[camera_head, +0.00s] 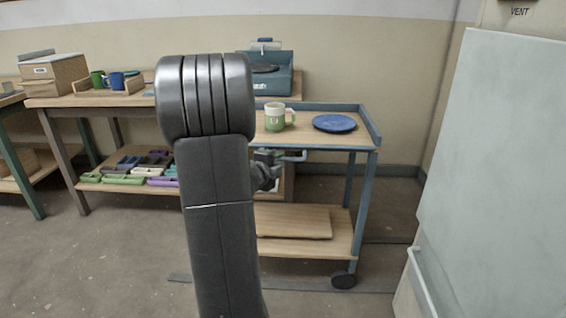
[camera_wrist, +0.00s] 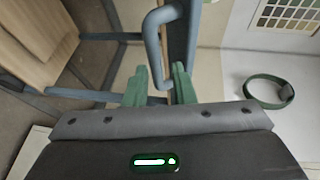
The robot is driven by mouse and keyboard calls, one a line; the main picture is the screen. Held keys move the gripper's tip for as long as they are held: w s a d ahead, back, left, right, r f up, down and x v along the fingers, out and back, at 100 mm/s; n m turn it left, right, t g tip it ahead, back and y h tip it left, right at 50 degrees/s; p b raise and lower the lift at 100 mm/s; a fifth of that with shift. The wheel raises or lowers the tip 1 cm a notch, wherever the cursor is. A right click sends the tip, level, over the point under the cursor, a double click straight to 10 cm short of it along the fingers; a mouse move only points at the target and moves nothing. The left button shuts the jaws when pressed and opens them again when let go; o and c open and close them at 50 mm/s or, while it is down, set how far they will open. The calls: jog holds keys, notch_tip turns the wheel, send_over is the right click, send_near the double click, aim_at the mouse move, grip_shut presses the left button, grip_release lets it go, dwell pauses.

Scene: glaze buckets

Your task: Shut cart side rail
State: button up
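The cart (camera_head: 345,149) has a wood top, blue-grey legs and raised blue-grey edges along its back and right. A blue-grey handle (camera_head: 296,156) sticks out below the top's front edge; my arm hides the cart's left part. In the wrist view the bent handle (camera_wrist: 152,42) stands beside a dark rail-like strip (camera_wrist: 184,28). My gripper (camera_wrist: 160,78) has its two green fingers apart, with the handle's lower bend between their tips. Whether a finger touches it, I cannot tell. My gripper also shows in the head view (camera_head: 270,168), just beside the handle.
A green-and-white mug (camera_head: 275,117) and a blue plate (camera_head: 334,123) stand on the cart top. A board (camera_head: 295,222) lies on its lower shelf. A workbench (camera_head: 60,101) stands behind at left, and a large pale panel (camera_head: 500,170) at right. A green ring (camera_wrist: 268,92) shows in the wrist view.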

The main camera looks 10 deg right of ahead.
aim_at(283, 158)
jog(key=shift+x, duration=1.75)
